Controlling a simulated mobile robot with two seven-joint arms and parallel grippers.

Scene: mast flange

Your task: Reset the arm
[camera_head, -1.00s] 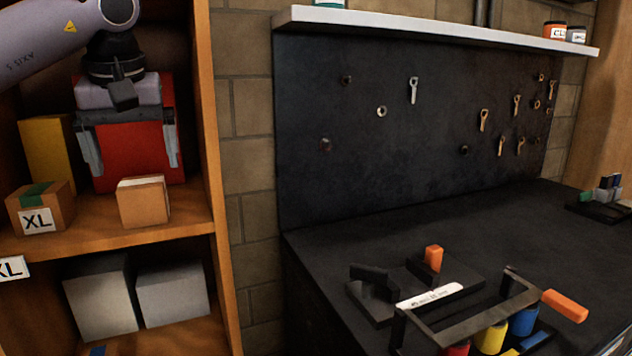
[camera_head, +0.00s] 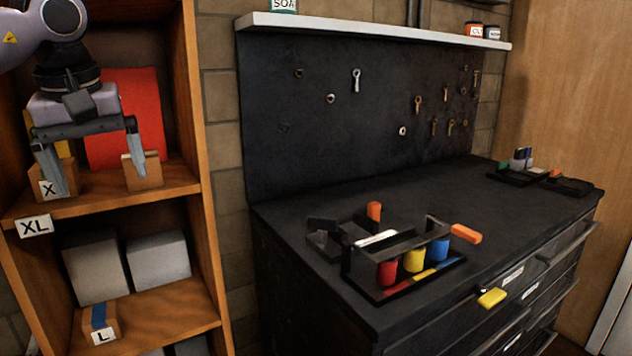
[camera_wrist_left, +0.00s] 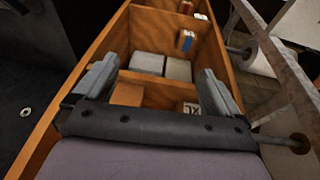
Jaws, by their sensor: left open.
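My left gripper (camera_head: 96,170) is open and empty in front of the upper shelf of the wooden shelf unit (camera_head: 194,100), its fingers pointing down and spread wide. It also shows in the left wrist view (camera_wrist_left: 158,82), above the shelf unit. Behind it stand a red box (camera_head: 135,120), a small brown box (camera_head: 144,172) and an XL-labelled box (camera_head: 70,182), both partly covered by the fingers in the head view. My right gripper is not in view.
Grey boxes (camera_head: 95,268) and a box labelled L (camera_head: 100,322) sit on the lower shelf. Right of the unit is a black workbench (camera_head: 330,205) with a holder of coloured cylinders (camera_head: 378,292), a pegboard (camera_head: 300,150) and a white ledge (camera_head: 380,30). A yellow-handled item (camera_head: 492,298) is at a drawer.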

